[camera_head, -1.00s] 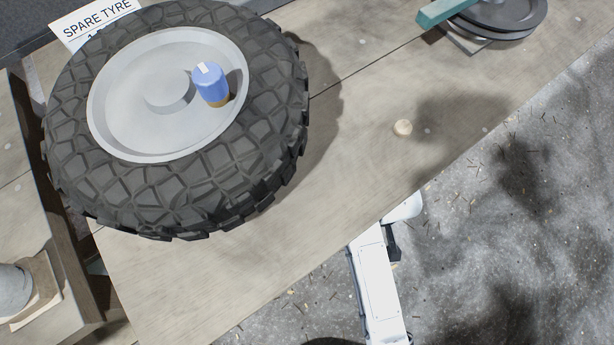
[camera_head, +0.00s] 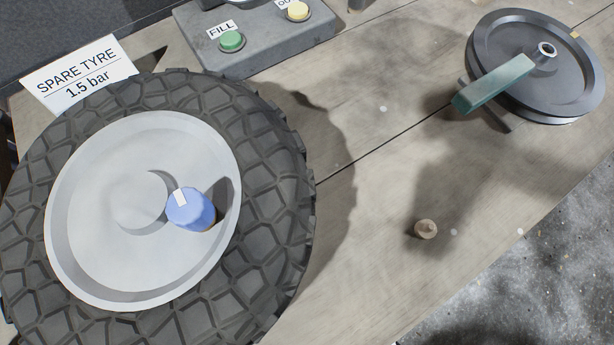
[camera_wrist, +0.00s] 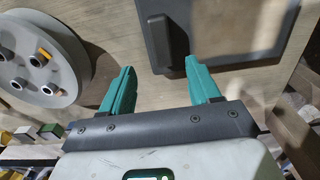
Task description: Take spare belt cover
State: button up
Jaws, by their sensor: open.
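In the wrist view my gripper (camera_wrist: 160,67) is open, with its two teal fingers apart and nothing between them. The panel's upper part is cut off by the picture edge. In the head view neither my gripper nor this panel is seen.
A tyre (camera_head: 265,200) with a blue cap (camera_head: 190,209) lies left on the wooden bench (camera_head: 360,150). A pulley (camera_head: 570,80) with a teal handle (camera_head: 495,83) lies right. Behind is a button box (camera_head: 270,45). The wrist view shows a grey holed disc (camera_wrist: 60,65) at left.

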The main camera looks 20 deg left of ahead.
notch_tip(320, 180, down, 2)
jog(key=shift+w+f, duration=0.1)
jog(key=shift+s+d+f+b, duration=0.15)
jog(key=shift+f+b, duration=0.7)
jog(key=shift+f, duration=0.55)
jog(key=shift+s+a+f+b, duration=0.15)
jog(key=shift+f+b, duration=0.65)
jog(key=shift+f, duration=0.55)
jog(key=shift+d, duration=0.1)
grip_shut()
jog(key=shift+r, duration=0.1)
